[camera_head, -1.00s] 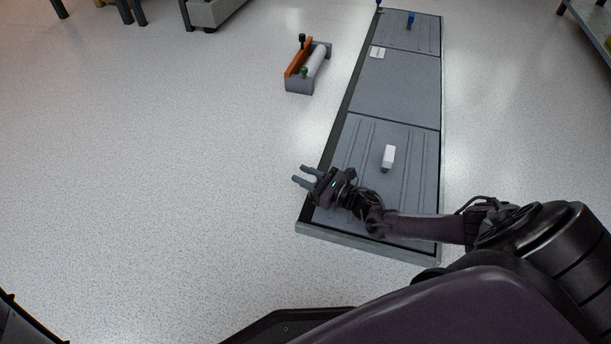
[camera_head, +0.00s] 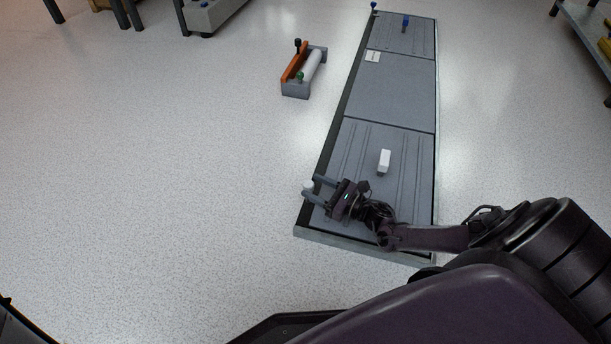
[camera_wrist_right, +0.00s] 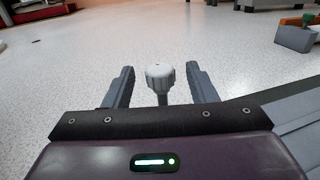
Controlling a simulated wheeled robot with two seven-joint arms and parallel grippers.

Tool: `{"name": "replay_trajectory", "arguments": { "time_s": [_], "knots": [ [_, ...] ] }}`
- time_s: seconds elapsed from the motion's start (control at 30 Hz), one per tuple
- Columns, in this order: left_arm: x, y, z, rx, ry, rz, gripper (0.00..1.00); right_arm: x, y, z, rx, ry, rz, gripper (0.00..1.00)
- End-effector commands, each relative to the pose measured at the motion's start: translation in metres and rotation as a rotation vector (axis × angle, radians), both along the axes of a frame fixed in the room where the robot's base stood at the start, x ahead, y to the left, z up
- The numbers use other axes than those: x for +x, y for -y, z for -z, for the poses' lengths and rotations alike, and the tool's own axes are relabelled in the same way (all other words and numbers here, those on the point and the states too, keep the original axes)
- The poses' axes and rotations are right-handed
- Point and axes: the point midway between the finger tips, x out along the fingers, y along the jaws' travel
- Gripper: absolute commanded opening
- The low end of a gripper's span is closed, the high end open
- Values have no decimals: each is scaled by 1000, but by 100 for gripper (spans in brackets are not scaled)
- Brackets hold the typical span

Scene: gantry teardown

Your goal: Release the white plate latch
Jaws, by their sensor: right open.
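The white plate latch shows as a white knob (camera_head: 308,187) on a stem at the left edge of the long grey platform, near its front end. In the right wrist view the white knob (camera_wrist_right: 160,77) stands upright between my two fingers, with a gap on each side. My right gripper (camera_head: 313,187) is open, pointing left, with its fingertips around the knob. It also shows open in the right wrist view (camera_wrist_right: 159,82). The near plate (camera_head: 385,140) of the platform carries a white block-shaped handle (camera_head: 384,160). My left gripper is not in view.
A grey tray (camera_head: 297,89) with an orange part, a white cylinder and green and black knobs stands on the floor left of the platform. Blue knobs (camera_head: 374,6) (camera_head: 405,19) show at the platform's far end. The floor on the left is clear.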

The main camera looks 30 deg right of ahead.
Motion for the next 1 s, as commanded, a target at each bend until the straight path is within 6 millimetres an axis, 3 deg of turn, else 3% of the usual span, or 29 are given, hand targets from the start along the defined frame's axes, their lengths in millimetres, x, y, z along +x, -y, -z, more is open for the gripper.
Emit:
{"name": "replay_trajectory", "arguments": {
  "time_s": [0.1,0.27,1.0],
  "knots": [
    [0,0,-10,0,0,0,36,-17,8,-2,-1,-2,1,52],
    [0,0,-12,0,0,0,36,-27,13,-1,0,0,0,52],
    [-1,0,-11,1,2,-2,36,-27,13,0,0,0,0,52]
  ]
}}
